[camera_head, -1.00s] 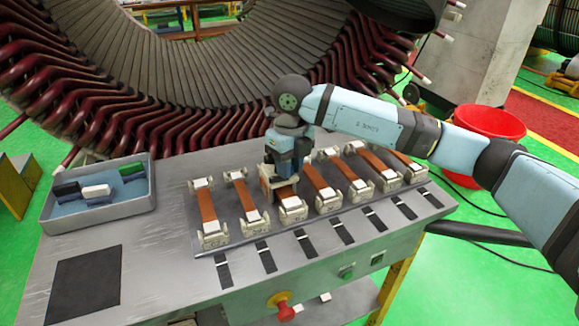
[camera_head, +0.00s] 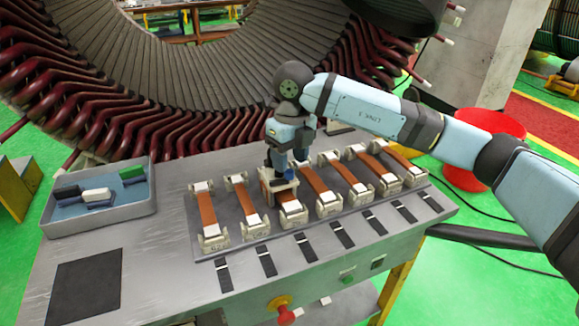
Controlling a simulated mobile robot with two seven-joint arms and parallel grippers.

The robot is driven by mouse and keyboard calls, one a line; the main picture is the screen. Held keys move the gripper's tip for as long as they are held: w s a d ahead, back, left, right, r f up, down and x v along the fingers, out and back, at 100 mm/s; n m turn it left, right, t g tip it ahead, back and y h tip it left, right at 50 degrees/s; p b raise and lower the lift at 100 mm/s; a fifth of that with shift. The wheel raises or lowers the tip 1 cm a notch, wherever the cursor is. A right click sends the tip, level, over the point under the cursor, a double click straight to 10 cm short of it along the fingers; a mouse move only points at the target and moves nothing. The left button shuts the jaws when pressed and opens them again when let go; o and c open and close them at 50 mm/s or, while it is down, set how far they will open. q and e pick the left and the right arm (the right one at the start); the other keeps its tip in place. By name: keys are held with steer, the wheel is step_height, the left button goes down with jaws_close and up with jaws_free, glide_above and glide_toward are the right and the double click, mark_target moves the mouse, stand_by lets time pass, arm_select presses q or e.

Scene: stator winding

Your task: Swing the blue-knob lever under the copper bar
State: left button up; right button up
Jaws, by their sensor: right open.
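My right gripper (camera_head: 279,176) comes down from above at the far end of the third copper bar from the left. It is open, with its fingers close around the white clamp block there. I cannot tell whether they touch it. The copper bar (camera_head: 288,197) lies flat between white end blocks, and its near part shows in front of the gripper. A lever with a blue knob cannot be made out; my gripper and the block cover that spot. My left gripper is not in view.
Several more copper bars stand in a row on both sides, such as the leftmost one (camera_head: 207,210). A grey tray (camera_head: 104,222) with small coloured blocks is at the left of the grey table (camera_head: 160,262). The stator (camera_head: 190,60) rises behind. A red bucket (camera_head: 465,182) stands at the right.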

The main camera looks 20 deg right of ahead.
step_height(320, 180, up, 11)
steer(key=shift+d+f, duration=0.15)
steer(key=shift+d, duration=0.05)
steer(key=shift+f, duration=0.1)
stand_by(0.4)
